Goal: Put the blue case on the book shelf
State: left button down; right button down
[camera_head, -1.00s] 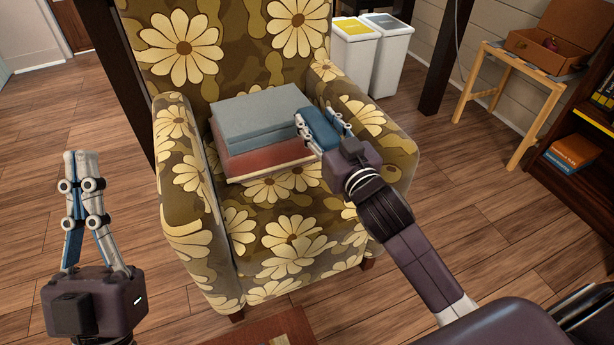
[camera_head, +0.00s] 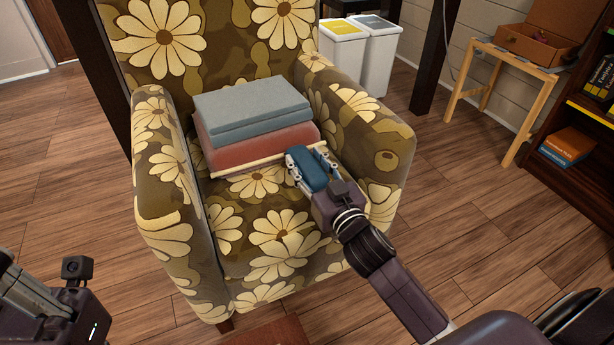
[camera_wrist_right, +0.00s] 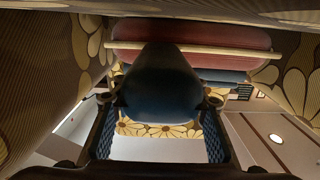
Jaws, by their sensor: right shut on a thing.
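The blue case (camera_head: 309,172) is a small rounded box held between the fingers of my right gripper (camera_head: 306,151), low over the armchair seat in front of the stacked cushions. In the right wrist view the dark blue case (camera_wrist_right: 160,85) fills the middle, with a finger at each side. I cannot tell whether it touches the seat. The book shelf (camera_head: 562,183) is dark wood at the right edge, partly cut off, with books on its shelves. My left gripper (camera_head: 30,290) is at the lower left corner; its fingertips are cut off.
The flowered armchair (camera_head: 170,215) holds blue-grey cushions (camera_head: 250,105) and a red one (camera_head: 262,148). Two white bins (camera_head: 360,60) stand behind it. A small wooden table (camera_head: 510,60) bears an open brown box (camera_head: 535,47). Open wood floor lies between armchair and shelf.

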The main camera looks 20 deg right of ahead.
aim_at(307, 171)
jog(key=shift+f+b, duration=0.55)
jog(key=shift+f, duration=0.95)
jog(key=shift+f, duration=0.15)
jog(key=c, duration=1.2)
grip_release()
jog(key=shift+o, duration=0.3)
